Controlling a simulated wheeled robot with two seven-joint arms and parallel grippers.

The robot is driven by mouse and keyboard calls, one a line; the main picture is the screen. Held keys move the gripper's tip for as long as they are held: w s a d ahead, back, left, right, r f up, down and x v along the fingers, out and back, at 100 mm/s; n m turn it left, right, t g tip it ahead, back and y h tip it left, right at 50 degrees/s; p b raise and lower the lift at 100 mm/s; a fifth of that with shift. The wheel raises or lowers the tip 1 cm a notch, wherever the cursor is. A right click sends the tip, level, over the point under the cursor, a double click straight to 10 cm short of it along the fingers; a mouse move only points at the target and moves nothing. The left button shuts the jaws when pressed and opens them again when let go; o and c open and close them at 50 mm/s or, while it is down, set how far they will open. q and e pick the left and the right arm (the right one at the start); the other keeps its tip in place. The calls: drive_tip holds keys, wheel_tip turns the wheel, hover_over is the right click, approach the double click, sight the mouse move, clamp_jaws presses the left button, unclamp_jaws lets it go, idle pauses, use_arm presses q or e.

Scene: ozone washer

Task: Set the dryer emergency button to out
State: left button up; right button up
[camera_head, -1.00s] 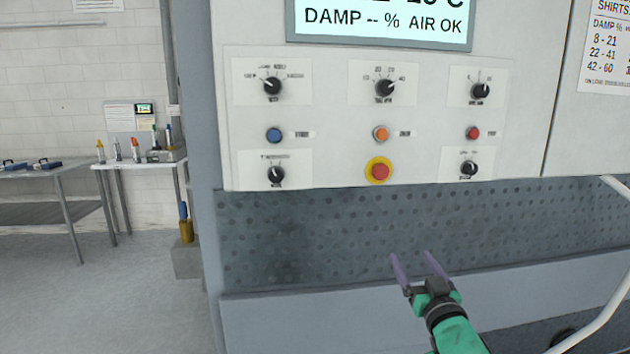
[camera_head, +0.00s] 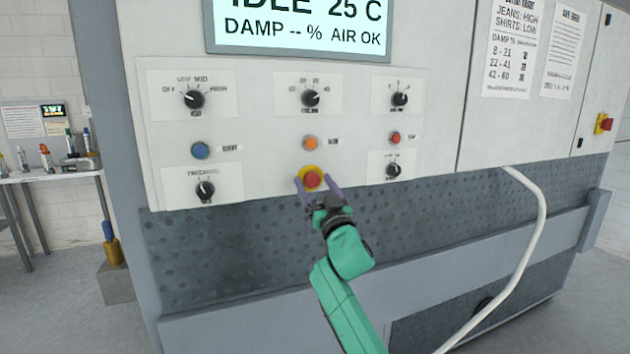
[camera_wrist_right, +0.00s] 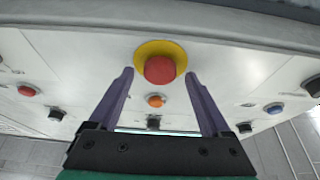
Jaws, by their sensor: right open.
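The dryer emergency button (camera_head: 312,180) is a red mushroom head on a yellow ring, low in the middle of the white control panel. In the right wrist view the red head (camera_wrist_right: 160,69) sits between and just beyond my fingertips. My right gripper (camera_head: 316,188) is open, with one purple finger on each side of the button. In the right wrist view its fingers (camera_wrist_right: 159,76) are apart with nothing held, and I cannot tell whether they touch the button. My left gripper is not in view.
Black knobs (camera_head: 205,190), a blue button (camera_head: 200,150), an orange button (camera_head: 310,143) and a small red button (camera_head: 394,138) surround it. A display (camera_head: 300,25) is above. A white hose (camera_head: 535,220) curves at the right. Another red emergency switch (camera_head: 605,124) is far right.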

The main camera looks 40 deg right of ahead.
clamp_jaws()
drive_tip(key=shift+s+a+f, duration=0.1)
drive_tip(key=shift+s+a, duration=0.1)
drive_tip(key=shift+s, duration=0.3)
drive_tip(key=shift+w, duration=0.1)
unclamp_jaws()
drive_tip(key=shift+s, duration=0.2)
drive_tip(key=b+v, duration=0.4)
drive_tip(key=v, duration=1)
drive_tip(key=shift+s+a+b, duration=0.15)
drive_tip(key=shift+s+b, duration=0.1)
drive_tip(key=shift+b, duration=0.15)
